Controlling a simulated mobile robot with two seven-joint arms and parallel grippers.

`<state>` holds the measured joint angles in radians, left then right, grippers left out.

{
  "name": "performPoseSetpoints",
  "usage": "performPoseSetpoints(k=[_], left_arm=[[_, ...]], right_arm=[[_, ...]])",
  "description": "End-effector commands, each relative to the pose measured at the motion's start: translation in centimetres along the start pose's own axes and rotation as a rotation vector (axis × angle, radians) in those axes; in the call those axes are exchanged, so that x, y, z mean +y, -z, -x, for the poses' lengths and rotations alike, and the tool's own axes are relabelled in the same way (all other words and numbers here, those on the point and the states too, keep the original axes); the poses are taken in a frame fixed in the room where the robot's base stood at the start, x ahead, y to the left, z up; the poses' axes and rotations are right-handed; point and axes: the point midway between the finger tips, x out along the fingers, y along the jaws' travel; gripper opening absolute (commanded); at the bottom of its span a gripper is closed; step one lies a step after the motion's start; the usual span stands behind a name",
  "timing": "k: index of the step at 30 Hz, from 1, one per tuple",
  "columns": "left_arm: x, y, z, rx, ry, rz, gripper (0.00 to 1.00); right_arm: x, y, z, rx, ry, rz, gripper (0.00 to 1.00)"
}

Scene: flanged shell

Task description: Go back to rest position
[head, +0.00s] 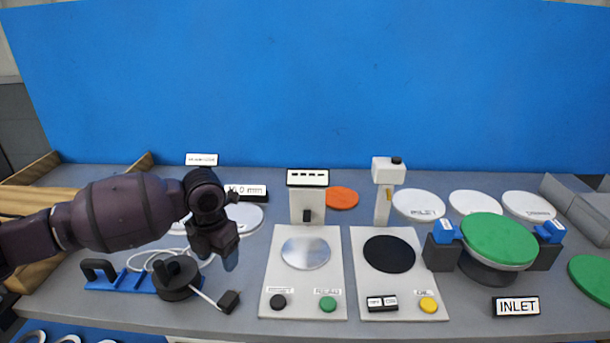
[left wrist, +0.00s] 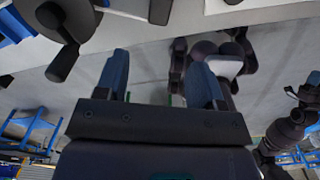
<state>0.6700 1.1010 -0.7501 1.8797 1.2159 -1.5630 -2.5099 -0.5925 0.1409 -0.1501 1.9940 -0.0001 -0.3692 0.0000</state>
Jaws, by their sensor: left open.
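My left arm comes in from the left in the head view. Its gripper (head: 226,262) hangs above the left part of the grey table (head: 240,322), beside the black round knob-like device. In the left wrist view the two blue fingers of the left gripper (left wrist: 165,88) stand wide apart with nothing between them. My right gripper shows in neither view clearly enough to identify.
Left stand with a silver disc (head: 305,253), right stand with a black disc (head: 389,254), and a green-topped flanged shell (head: 499,240) stand on the table. A black device (head: 176,276) with a white cable lies below my left gripper. A blue wall (head: 320,90) closes the back.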

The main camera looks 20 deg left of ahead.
Motion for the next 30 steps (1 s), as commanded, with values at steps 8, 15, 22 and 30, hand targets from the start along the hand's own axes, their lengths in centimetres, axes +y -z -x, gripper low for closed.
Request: performPoseSetpoints(k=[8,15,22,30], left_arm=[[-0.3,-0.6,0.0,-0.032,0.022,0.202,0.63],[-0.5,-4.0,0.9,-0.237,0.107,0.628,0.63],[-2.4,-8.5,3.4,-0.452,0.344,0.991,0.63],[-6.3,-10.8,3.5,-0.520,0.784,1.382,0.63]], right_arm=[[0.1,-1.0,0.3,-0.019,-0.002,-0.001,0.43],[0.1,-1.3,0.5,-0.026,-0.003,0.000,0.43],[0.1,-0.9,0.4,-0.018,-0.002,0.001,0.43],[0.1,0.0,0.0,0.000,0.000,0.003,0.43]])
